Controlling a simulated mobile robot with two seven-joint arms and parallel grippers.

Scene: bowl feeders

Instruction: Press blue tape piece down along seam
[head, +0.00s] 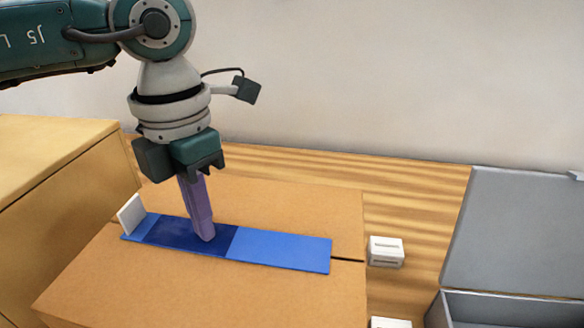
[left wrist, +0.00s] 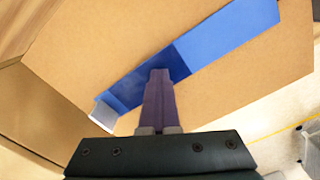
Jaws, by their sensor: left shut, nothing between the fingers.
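A blue tape piece (head: 282,250) lies along the seam on top of a cardboard box (head: 290,208). Its left part is darker blue and its right part lighter. The bare seam shows as a dark line past the tape's right end. My left gripper (head: 206,238) is shut and empty, pointing down, with its purple fingertips at the tape near the border between dark and light. In the left wrist view the fingertips (left wrist: 160,74) overlap the blue tape (left wrist: 210,45); contact is hard to judge. My right gripper is not in view.
A white upright tab (head: 131,214) stands at the tape's left end. Another cardboard box (head: 50,170) is at the left. Small white blocks (head: 386,251) sit right of the box, before an open grey case (head: 515,235). Wooden table shows behind.

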